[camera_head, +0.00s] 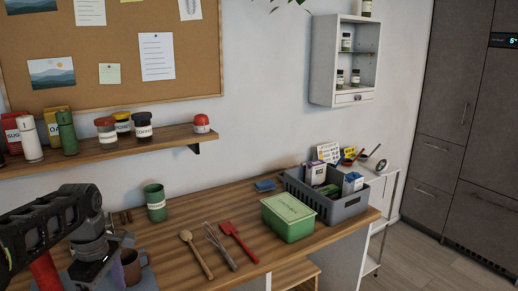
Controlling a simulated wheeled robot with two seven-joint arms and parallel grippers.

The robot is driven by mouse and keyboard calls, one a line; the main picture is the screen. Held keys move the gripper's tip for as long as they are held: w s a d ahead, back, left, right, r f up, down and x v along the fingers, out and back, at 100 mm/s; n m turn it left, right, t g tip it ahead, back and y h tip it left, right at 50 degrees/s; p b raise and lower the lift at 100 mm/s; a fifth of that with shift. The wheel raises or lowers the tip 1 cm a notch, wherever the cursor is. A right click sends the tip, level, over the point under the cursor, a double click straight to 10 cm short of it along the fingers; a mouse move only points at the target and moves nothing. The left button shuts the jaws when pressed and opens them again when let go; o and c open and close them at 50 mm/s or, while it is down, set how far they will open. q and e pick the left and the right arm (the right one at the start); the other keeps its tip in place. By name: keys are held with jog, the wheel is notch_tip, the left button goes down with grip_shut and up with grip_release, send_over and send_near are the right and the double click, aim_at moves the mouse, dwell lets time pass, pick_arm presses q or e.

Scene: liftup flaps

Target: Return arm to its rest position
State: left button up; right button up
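My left arm comes in from the lower left, over the left end of the wooden table (185,222). Its grey gripper (98,266) points down beside a dark brown mug (131,266). The fingers are small, dark and partly cut off by the lower edge, so I cannot tell whether they are open or touch the mug. My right arm and gripper are not in view. A green box (288,217) with its top closed stands on the right part of the table.
A grey crate (347,207) with packages stands behind the green box. A wooden spoon (196,254), a whisk (220,246) and a red spatula (238,241) lie in the middle. A green cup (155,203) stands near the wall, below a shelf (110,148) with jars.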

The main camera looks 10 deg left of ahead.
pick_arm(q)
jog(key=d+f+m+h, duration=0.1)
jog(key=d+f+m, duration=0.2)
jog(key=d+f, duration=0.35)
jog(key=w+d+f+m, duration=0.1)
jog(key=d+f+m, duration=0.25)
jog(key=f, duration=0.65)
jog(key=d+f+m+h, duration=0.1)
jog(key=d+f+m, duration=0.1)
jog(key=d+f, duration=0.5)
jog(key=s+d+f+m+h, duration=0.1)
jog(key=s+d+f+m, duration=0.3)
jog(key=s+d+f, duration=0.3)
jog(key=s+d+f+m+h, duration=0.1)
jog(key=s+d+f+m, duration=0.3)
jog(key=s+d+f, duration=0.3)
jog(key=s+f, duration=0.2)
jog(key=s, duration=0.2)
jog(key=shift+s+d+t, duration=0.2)
jog(key=shift+s+t, duration=0.1)
